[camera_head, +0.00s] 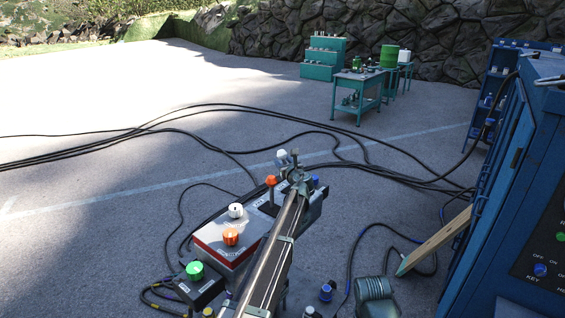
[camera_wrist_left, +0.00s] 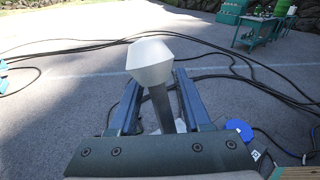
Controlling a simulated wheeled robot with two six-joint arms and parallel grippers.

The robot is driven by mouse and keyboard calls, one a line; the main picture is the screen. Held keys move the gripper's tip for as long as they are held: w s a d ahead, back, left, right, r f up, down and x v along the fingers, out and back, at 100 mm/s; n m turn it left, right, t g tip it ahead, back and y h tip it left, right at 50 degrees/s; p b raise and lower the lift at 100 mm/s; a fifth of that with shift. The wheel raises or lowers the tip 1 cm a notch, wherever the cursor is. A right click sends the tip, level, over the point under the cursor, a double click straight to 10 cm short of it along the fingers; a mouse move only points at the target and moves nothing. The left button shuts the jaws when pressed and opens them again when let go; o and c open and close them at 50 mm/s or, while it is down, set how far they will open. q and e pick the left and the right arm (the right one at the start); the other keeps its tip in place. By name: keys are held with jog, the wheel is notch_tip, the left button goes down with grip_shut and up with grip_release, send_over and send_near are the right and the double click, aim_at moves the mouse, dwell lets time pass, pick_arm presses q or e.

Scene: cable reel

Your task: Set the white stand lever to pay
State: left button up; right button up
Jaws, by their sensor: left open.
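The white stand lever shows as a pale faceted knob (camera_wrist_left: 150,61) on a grey shaft in the left wrist view. It also shows in the head view as a small white knob (camera_head: 282,155) at the far end of the control stand (camera_head: 313,205). My left gripper (camera_wrist_left: 156,82) is open, with one finger on each side of the shaft and the knob between the fingertips. Whether a finger touches the shaft I cannot tell. In the head view my left gripper (camera_head: 293,168) hides the lever's lower part. No pay marking is readable. My right gripper is not in view.
An orange-knobbed lever (camera_head: 270,181) and a blue knob (camera_head: 316,181) are close to the gripper. A control box (camera_head: 222,243) with white and orange knobs and a green button (camera_head: 195,270) lie left of my arm. A blue cabinet (camera_head: 505,200) is at right. Black cables (camera_head: 210,106) cross the ground.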

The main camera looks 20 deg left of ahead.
pick_arm(q)
jog(key=p+v, duration=0.1)
jog(key=v, duration=1.2)
jog(key=shift+s+d+p, duration=0.25)
jog(key=shift+s+p, duration=0.05)
jog(key=shift+s, duration=0.05)
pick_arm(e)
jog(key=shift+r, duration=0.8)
